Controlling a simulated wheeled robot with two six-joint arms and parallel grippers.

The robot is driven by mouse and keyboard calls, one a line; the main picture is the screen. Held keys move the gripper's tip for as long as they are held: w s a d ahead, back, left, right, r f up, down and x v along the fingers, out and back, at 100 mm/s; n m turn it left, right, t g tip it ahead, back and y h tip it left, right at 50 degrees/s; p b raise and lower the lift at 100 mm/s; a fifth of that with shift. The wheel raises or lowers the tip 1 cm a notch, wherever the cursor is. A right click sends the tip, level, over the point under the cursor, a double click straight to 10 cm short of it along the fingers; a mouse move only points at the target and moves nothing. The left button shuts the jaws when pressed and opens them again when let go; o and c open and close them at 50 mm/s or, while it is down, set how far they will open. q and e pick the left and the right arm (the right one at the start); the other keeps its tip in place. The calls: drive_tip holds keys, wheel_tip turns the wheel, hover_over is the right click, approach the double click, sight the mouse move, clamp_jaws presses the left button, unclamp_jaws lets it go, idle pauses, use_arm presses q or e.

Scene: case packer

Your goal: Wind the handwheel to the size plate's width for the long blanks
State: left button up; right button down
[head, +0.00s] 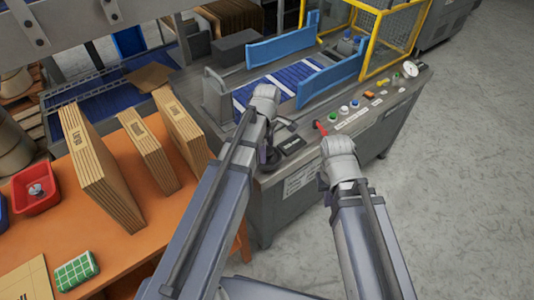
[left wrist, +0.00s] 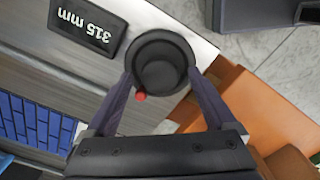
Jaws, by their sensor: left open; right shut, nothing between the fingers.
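The handwheel (left wrist: 163,65) is a black round knob with a small red spot (left wrist: 140,95) at its rim. My left gripper (left wrist: 160,88) is open, with one finger on each side of the knob; I cannot tell if they touch it. Beside the knob a black plate (left wrist: 85,22) reads 315 mm; it also shows as a dark panel in the head view (head: 291,144). The knob in the head view (head: 269,158) is partly hidden by my left arm. My right gripper (head: 326,178) is shut and empty in front of the machine, its fingers mostly hidden by the wrist.
Three cardboard blank stacks stand on the orange table (head: 130,235), the largest (head: 95,165) at left. A red bin (head: 35,188) and a green-and-white block (head: 76,271) lie there too. Blue guide rails (head: 330,78), buttons (head: 344,109) and a yellow guard (head: 376,40) are on the machine.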

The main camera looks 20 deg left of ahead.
use_arm(q)
drive_tip(key=c, duration=1.4)
drive_tip(key=shift+o, duration=0.2)
drive_tip(key=shift+m, duration=0.3)
drive_tip(key=m, duration=0.4)
drive_tip(key=shift+m, duration=2.5)
